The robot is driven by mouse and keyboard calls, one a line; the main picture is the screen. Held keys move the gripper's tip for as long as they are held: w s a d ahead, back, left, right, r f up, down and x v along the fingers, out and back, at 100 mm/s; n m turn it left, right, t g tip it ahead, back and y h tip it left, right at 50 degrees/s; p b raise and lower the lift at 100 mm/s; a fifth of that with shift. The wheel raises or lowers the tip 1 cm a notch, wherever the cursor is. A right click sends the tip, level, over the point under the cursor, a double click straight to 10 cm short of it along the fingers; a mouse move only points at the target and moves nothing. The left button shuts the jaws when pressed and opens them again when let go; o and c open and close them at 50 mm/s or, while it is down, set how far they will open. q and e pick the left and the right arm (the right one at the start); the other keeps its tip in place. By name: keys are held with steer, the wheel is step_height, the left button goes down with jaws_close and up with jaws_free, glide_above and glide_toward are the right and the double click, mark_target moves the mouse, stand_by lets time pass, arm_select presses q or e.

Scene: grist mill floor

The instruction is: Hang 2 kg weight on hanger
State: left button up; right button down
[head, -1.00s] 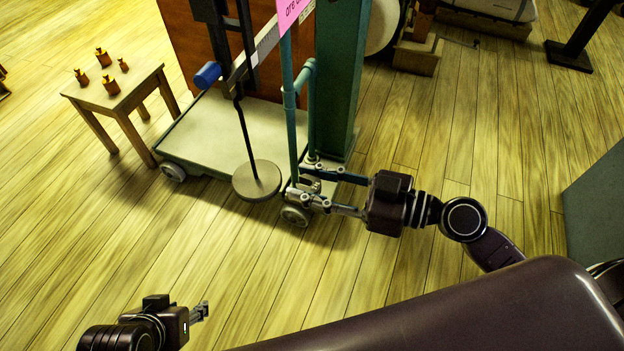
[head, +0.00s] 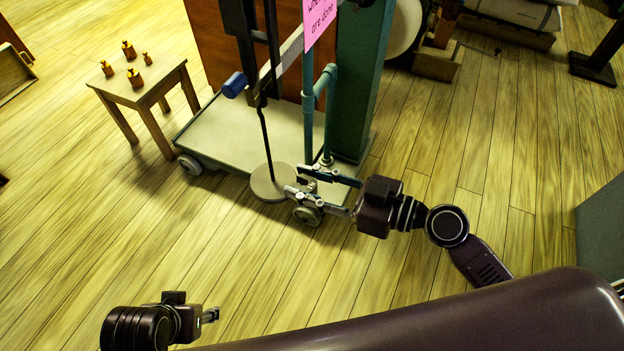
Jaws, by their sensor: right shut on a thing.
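The hanger is a dark rod ending in a round grey plate (head: 266,186), hanging from the platform scale's beam beside the base. My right gripper (head: 295,180) is at the right edge of this plate, its two fingers apart around something small between them. The held thing is mostly hidden by the fingers, and I cannot make out its shape or markings. The plate shows no weight on its visible part. Several brass weights (head: 136,78) stand on a small wooden stool (head: 165,82) at the upper left. My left gripper (head: 211,315) is low over the floor, seen too small to judge its fingers.
The scale's pale platform (head: 225,133) lies behind the plate, with a wheel (head: 307,215) below my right gripper. A teal pipe (head: 308,110) and a green column (head: 358,85) rise close by. A pink note (head: 320,20) hangs above. The floor in front is clear.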

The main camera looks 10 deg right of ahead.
mark_target(281, 183)
arm_select(q)
steer(key=shift+f, duration=0.15)
arm_select(e)
steer(key=shift+w+a, duration=0.1)
arm_select(q)
steer(key=shift+w+f, duration=0.15)
steer(key=shift+f, duration=0.45)
arm_select(e)
steer(key=shift+x, duration=0.9)
steer(key=shift+r, duration=0.15)
steer(key=shift+a, duration=0.1)
steer(key=shift+w+a, duration=0.4)
steer(key=shift+a, duration=0.1)
steer(key=shift+a, duration=0.1)
arm_select(q)
steer(key=shift+d+f, duration=0.1)
steer(key=shift+f, duration=0.2)
arm_select(e)
steer(key=shift+x, duration=0.8)
steer(key=shift+w, duration=0.1)
